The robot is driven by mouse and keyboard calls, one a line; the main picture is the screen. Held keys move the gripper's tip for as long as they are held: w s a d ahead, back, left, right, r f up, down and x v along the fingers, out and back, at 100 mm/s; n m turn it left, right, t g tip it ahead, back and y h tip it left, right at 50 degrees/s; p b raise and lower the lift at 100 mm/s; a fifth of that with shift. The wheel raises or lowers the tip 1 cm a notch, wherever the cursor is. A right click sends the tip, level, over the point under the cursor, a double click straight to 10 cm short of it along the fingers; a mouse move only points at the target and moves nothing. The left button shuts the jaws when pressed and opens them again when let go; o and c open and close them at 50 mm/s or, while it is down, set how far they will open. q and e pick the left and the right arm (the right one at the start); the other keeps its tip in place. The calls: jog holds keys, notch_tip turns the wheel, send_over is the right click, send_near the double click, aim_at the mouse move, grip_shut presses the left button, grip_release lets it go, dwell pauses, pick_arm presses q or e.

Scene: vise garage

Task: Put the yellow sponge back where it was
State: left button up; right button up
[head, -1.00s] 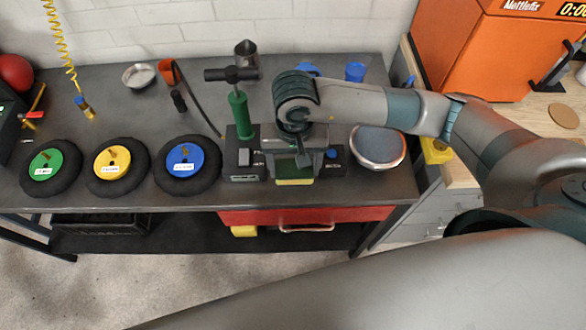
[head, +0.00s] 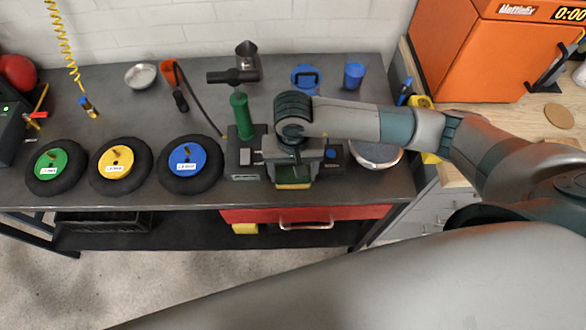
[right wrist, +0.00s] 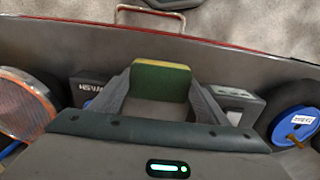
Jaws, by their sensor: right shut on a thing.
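The yellow sponge, with a green face and a yellow edge, is in my right gripper. In the right wrist view the sponge (right wrist: 160,82) stands between the two fingers of the gripper (right wrist: 160,98), green face toward the camera. In the head view the right gripper (head: 293,172) points down near the table's front edge, with the sponge (head: 293,186) showing as a thin yellow-green strip at its tips. I cannot tell whether the sponge touches the tabletop. My left gripper is not in view.
A grey device with a green cylinder (head: 240,118) stands just left of the gripper. Wheels with green, yellow and blue (head: 188,160) hubs lie further left. A round plate (head: 375,155) is at right. A red drawer (head: 350,214) is below the front edge. The table's middle is fairly clear.

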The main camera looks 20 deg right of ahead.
aim_at(292, 173)
jog(key=shift+f+b, duration=0.2)
jog(key=shift+b, duration=0.1)
jog(key=o, duration=0.8)
jog(key=shift+r, duration=0.1)
jog(key=shift+c, duration=0.2)
jog(key=shift+r+p, duration=0.15)
jog(key=shift+p, duration=0.15)
notch_tip(292, 173, up, 12)
jog(key=b, duration=0.4)
